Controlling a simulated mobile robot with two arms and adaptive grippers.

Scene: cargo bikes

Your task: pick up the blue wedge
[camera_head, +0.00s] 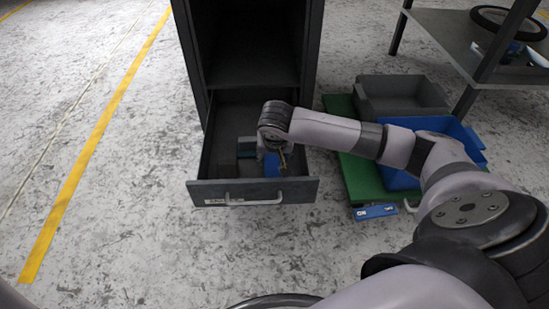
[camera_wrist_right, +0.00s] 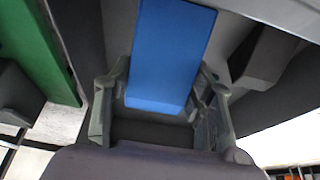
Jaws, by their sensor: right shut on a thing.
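The blue wedge (camera_head: 271,166) is in the open drawer (camera_head: 285,189) of a dark grey cabinet. My right gripper (camera_head: 279,153) reaches down into the drawer and is shut on the wedge. In the right wrist view, the blue wedge (camera_wrist_right: 170,55) lies between the two fingers of my right gripper (camera_wrist_right: 160,95), with its long flat face showing. In the head view the arm partly hides the wedge, so I cannot tell whether it touches the drawer floor. My left gripper is not in view.
To the right, a green platform (camera_head: 358,178) bears a grey bin (camera_head: 400,82) and a blue bin (camera_head: 397,180). A metal shelf table (camera_head: 447,32) stands at the upper right. The floor on the left is clear.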

